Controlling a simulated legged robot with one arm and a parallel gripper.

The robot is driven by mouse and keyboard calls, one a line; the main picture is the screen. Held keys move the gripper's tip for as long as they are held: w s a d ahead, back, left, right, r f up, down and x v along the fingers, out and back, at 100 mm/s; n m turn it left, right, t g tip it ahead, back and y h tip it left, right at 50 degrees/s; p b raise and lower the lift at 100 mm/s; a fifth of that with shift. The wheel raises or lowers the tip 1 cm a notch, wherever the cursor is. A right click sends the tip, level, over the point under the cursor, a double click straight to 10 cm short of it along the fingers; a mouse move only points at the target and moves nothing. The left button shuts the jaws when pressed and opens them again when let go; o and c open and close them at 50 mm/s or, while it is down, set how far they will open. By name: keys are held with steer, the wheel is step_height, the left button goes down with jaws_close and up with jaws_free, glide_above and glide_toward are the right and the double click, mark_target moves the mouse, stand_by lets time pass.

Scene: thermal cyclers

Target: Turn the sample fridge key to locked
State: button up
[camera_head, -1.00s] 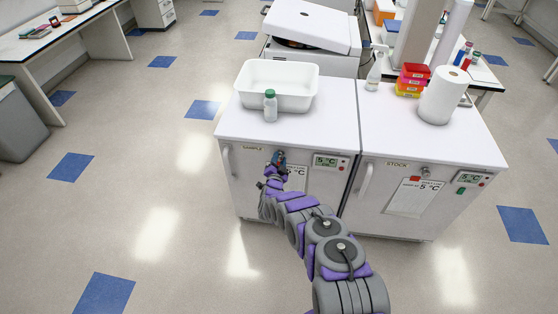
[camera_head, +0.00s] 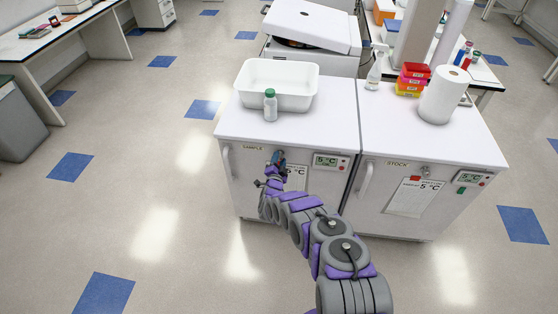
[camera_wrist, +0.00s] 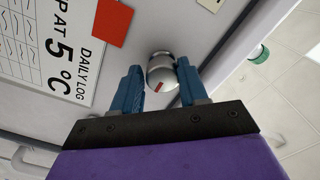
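The sample fridge (camera_head: 235,165) is the left of two white units in the head view, with its door closed. Its lock is largely hidden behind my gripper (camera_head: 279,157) there. In the wrist view, the lock's rounded silver knob (camera_wrist: 161,72) shows, with a small red mark on its near face. My gripper (camera_wrist: 160,82) has its two blue fingers on either side of the knob. A gap shows by the left finger; the right finger is very close to the knob, and I cannot tell whether it touches.
A daily log sheet (camera_wrist: 48,45) and a red square (camera_wrist: 112,22) are on the door near the lock. A white tub (camera_head: 277,88) and a green-capped bottle (camera_head: 270,106) stand on top. The stock fridge (camera_head: 400,210) adjoins on the right. Open floor lies left.

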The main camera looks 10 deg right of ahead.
steer(key=o, duration=0.4)
steer(key=shift+r, duration=0.1)
steer(key=shift+p+v, duration=2.3)
steer(key=shift+v, duration=6.4)
